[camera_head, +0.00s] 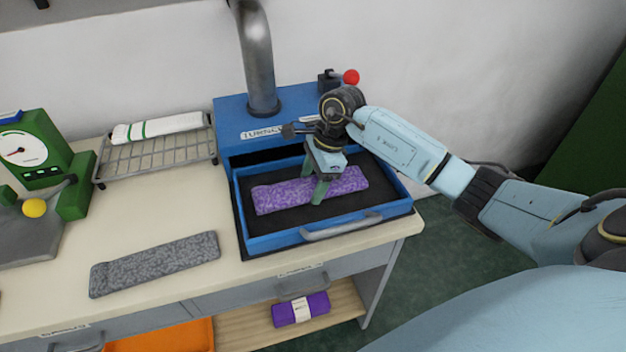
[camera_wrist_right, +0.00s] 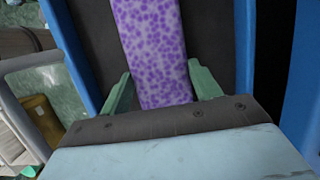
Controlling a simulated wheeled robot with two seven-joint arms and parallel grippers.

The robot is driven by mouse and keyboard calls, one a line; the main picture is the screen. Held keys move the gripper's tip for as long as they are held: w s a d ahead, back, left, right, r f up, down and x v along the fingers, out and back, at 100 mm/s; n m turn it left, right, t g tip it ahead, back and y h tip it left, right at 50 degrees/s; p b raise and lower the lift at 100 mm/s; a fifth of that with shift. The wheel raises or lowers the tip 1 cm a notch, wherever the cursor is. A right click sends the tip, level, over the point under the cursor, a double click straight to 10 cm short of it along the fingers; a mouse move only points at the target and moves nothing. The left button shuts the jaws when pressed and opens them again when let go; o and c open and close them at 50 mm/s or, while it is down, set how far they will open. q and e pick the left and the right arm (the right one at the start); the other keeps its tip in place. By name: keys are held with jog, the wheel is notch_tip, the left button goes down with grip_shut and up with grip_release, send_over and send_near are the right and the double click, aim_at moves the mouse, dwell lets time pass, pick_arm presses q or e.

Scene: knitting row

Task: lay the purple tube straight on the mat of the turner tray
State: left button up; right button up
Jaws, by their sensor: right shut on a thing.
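The purple speckled tube (camera_head: 280,196) lies flat on the dark mat (camera_head: 262,223) of the blue turner tray (camera_head: 262,243). In the head view it tilts slightly, its right end higher in the picture. My right gripper (camera_head: 319,190) reaches down over the tube right of its middle, shut on it with green fingers on either side. In the right wrist view the tube (camera_wrist_right: 150,45) runs up the picture between the two green fingertips (camera_wrist_right: 162,90). The tube's part under the gripper is hidden. My left gripper is not in view.
A grey speckled tube (camera_head: 155,264) lies on the bench left of the tray. A wire rack (camera_head: 158,157) with a white rolled cloth (camera_head: 160,127) stands behind. A green dial machine (camera_head: 35,150) is at far left. A purple bundle (camera_head: 300,310) sits on the shelf below.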

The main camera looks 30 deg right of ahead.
jog(key=shift+f, duration=0.15)
jog(key=o, duration=0.9)
jog(key=shift+o, duration=0.2)
jog(key=shift+r, duration=0.3)
jog(key=v, duration=1.1)
jog(key=shift+d+r, duration=0.25)
jog(key=shift+r, duration=0.1)
